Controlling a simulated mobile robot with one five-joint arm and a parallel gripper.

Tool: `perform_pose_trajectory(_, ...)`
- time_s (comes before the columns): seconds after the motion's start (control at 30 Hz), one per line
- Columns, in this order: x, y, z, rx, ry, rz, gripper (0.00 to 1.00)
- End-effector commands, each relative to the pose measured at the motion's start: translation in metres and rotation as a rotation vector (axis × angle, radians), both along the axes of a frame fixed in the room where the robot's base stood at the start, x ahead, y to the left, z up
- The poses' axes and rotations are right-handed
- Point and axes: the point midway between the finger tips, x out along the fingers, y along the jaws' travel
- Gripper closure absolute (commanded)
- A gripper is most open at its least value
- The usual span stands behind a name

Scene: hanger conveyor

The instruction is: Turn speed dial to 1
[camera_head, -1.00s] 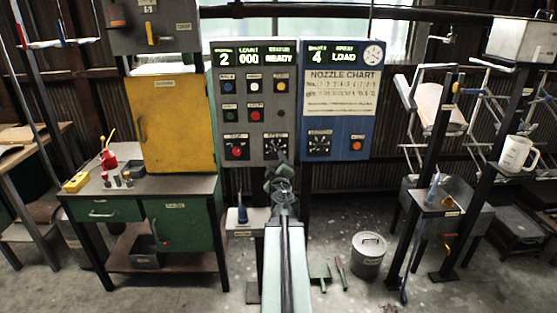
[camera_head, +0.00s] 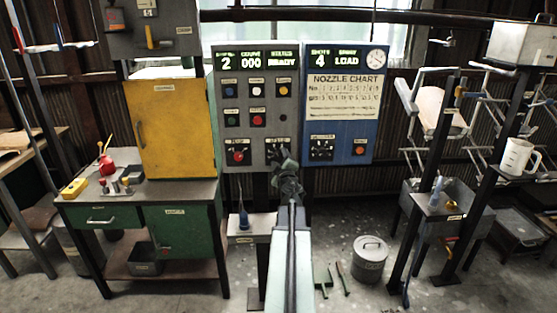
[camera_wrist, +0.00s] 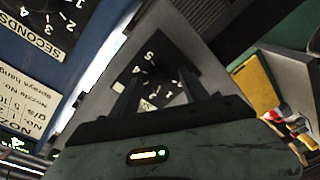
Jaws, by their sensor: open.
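The grey control panel (camera_head: 257,100) hangs beside the blue panel in the head view. Its display (camera_head: 256,61) reads 2, 000 and READY. A black numbered dial (camera_head: 277,146) is at its lower right, partly hidden by my gripper (camera_head: 285,164). In the wrist view this dial (camera_wrist: 170,76) shows white numerals such as 5, 4 and 1. My gripper is open, and its two dark fingers (camera_wrist: 159,88) stand on either side of the dial's middle. I cannot tell whether they touch the knob or where its pointer is.
A red button (camera_head: 238,156) sits left of the dial. The blue panel (camera_head: 345,125) on the right carries another dial (camera_head: 321,149) marked SECONDS in the wrist view. A yellow cabinet (camera_head: 176,125) stands left and a lidded bin (camera_head: 370,258) on the floor at right.

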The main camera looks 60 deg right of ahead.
Motion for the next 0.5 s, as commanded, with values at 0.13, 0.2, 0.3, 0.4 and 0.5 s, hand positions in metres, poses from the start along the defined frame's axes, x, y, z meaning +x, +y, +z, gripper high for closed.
perform_pose_trajectory(0.13, -0.0011, -0.0002, 0.0, 0.0, 0.0, -0.001, 0.69)
perform_pose_trajectory(0.2, -0.0013, -0.0004, 0.0, 0.0, 0.0, -0.001, 0.88)
perform_pose_trajectory(0.3, -0.0015, -0.0004, 0.0, 0.0, 0.0, -0.002, 1.0)
perform_pose_trajectory(0.4, -0.005, -0.0029, 0.0, -0.001, 0.001, -0.007, 1.0)
perform_pose_trajectory(0.5, -0.0045, -0.0026, 0.0, -0.001, 0.002, -0.007, 1.0)
